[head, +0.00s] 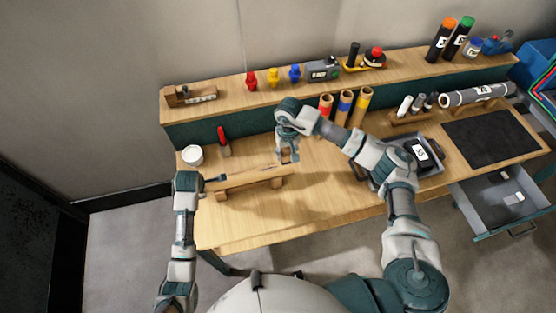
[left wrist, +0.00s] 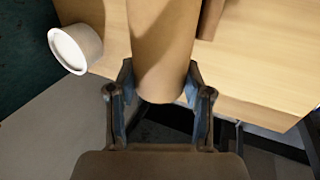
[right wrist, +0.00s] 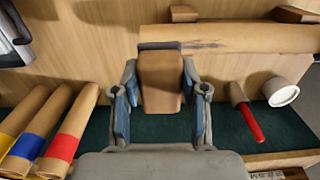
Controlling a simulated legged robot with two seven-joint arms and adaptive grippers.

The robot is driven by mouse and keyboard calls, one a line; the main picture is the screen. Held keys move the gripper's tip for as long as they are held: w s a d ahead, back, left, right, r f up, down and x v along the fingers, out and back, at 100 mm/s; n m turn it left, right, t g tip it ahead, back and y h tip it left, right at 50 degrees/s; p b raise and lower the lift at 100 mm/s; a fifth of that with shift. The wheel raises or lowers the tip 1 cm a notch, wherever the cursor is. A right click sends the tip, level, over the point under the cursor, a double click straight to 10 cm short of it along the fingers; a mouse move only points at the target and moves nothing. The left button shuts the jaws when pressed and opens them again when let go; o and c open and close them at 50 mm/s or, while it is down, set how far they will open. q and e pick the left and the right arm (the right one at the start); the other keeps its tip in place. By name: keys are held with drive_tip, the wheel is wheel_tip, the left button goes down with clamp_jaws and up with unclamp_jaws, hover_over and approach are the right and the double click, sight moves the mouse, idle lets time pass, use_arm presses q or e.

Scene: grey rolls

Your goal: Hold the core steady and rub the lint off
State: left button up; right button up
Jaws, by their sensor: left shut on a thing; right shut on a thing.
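The core (head: 245,180), a brown cardboard tube, lies across a wooden stand (head: 222,195) at the bench's left front. My left gripper (head: 214,179) is shut on its left end; the tube fills the fingers in the left wrist view (left wrist: 163,45). My right gripper (head: 288,155) is shut on a brown block (right wrist: 160,85) with a dark grey far edge. The block's far edge is close to the core (right wrist: 260,38) in the right wrist view; I cannot tell whether they touch. Dark lint (right wrist: 203,43) marks the core near the block.
Banded rolls (head: 345,105) stand along the back. A grey tray (head: 432,165) and an open drawer (head: 505,200) are right. The bench front (head: 260,225) is clear.

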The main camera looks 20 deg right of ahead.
drive_tip(key=a+r, duration=0.2)
drive_tip(key=a, duration=0.9)
use_arm(q)
drive_tip(key=shift+a, duration=0.15)
drive_tip(key=shift+d, duration=0.2)
use_arm(e)
drive_tip(key=shift+s+a+f, duration=0.1)
drive_tip(key=shift+a+f, duration=0.05)
drive_tip(key=shift+f, duration=0.9)
drive_tip(key=shift+a+f, duration=0.1)
drive_tip(key=shift+f, duration=2.5)
use_arm(q)
drive_tip(key=shift+a, duration=0.1)
use_arm(e)
drive_tip(key=shift+d+f, duration=0.2)
drive_tip(key=shift+f, duration=0.05)
drive_tip(key=shift+c, duration=0.3)
drive_tip(key=shift+d, duration=4.55)
drive_tip(key=shift+a, duration=4.95)
drive_tip(key=shift+d+r, duration=0.1)
drive_tip(key=shift+r, duration=3.85)
